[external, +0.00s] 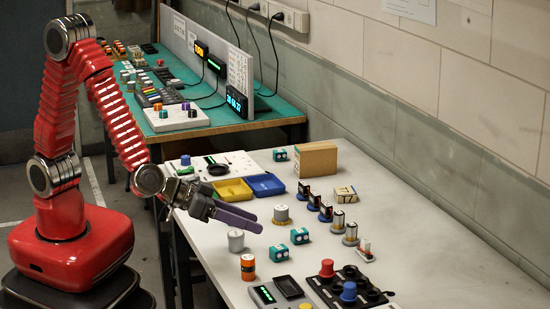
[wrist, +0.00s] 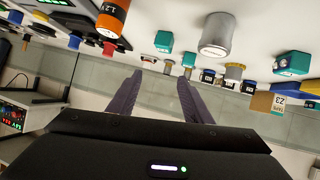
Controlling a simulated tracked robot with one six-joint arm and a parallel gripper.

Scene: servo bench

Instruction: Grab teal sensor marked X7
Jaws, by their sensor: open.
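My gripper (external: 256,219) is open and empty, with its purple fingers reaching out above the white table. Its fingers also show in the wrist view (wrist: 160,78), with a gap between them. Two teal sensors, one (external: 299,236) and another (external: 278,253), sit on the table to the right of and below the fingertips in the external view. A third teal sensor (external: 280,154) is at the back near a cardboard box. Teal cubes also show in the wrist view, one above the fingers (wrist: 164,41) and a larger one at right (wrist: 291,63). Their markings are too small to read.
A grey cylinder (external: 236,241) and an orange cylinder (external: 248,267) stand near the gripper. A yellow tray (external: 233,190) and blue tray (external: 266,184) lie behind it. A cardboard box (external: 316,159) stands at the back.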

